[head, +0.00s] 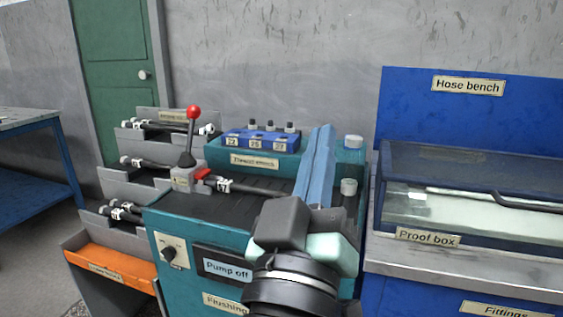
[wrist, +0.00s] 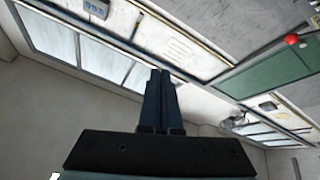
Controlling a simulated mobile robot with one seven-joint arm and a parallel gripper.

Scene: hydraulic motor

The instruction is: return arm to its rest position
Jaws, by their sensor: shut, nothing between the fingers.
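My gripper (head: 321,130) rises in front of the teal bench (head: 217,236) in the head view, its blue fingers side by side and pointing up and away. In the wrist view my gripper (wrist: 160,74) shows its fingers together with nothing between them. The wrist view looks at wall, windows (wrist: 62,38) and a green door (wrist: 275,62), with no object near the fingertips. My arm comes up from the bottom of the head view and hides part of the bench front.
A lever with a red knob (head: 194,111) stands upright on the bench, left of my gripper. A blue block (head: 260,140) with sockets sits behind. Grey bins (head: 130,182) hold hoses at left. The glass proof box (head: 470,185) stands close at right. A "Pump off" sign (head: 226,269) is in front.

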